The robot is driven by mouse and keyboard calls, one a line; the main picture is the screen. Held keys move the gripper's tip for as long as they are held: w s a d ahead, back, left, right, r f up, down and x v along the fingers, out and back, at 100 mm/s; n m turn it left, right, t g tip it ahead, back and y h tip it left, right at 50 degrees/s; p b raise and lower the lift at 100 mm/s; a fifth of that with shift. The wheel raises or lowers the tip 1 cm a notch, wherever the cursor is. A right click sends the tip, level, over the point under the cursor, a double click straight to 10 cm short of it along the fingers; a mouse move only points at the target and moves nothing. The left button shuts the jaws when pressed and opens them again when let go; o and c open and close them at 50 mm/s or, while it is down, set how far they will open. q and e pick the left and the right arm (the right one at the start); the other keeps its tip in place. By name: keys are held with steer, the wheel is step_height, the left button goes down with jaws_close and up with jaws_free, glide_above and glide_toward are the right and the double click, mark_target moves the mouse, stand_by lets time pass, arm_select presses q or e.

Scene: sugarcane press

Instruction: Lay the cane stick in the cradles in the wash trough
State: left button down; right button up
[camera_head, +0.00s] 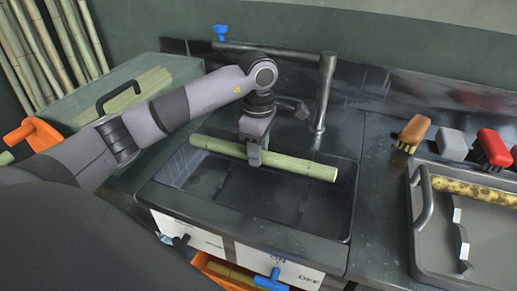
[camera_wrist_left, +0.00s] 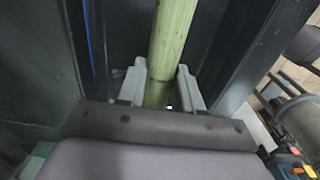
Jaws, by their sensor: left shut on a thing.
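A pale green cane stick (camera_head: 300,166) lies across the wash trough (camera_head: 345,205), a dark sink basin, in the head view. My left gripper (camera_head: 254,155) is shut on the stick near its middle from above. The stick slants slightly down to the right in the picture. In the left wrist view the stick (camera_wrist_left: 172,40) runs between the two grey fingers of the left gripper (camera_wrist_left: 160,88). The cradles in the trough are too dark to make out clearly. I cannot tell whether the stick touches them. My right gripper is not in view.
A tap (camera_head: 325,90) stands behind the trough. At the right, a metal tray (camera_head: 470,225) holds a spotted yellow cane (camera_head: 470,190). Brushes (camera_head: 413,131) in several colours stand behind it. A lidded translucent box (camera_head: 105,95) is at the left. Panels with blue handles (camera_head: 271,280) are below.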

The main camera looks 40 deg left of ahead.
arm_select(q)
steer(key=shift+f+b, duration=1.3)
steer(key=shift+f, duration=0.5)
steer(key=shift+f+b, duration=3.15)
steer(key=shift+f, duration=1.3)
steer(key=shift+c, duration=0.6)
jaws_free()
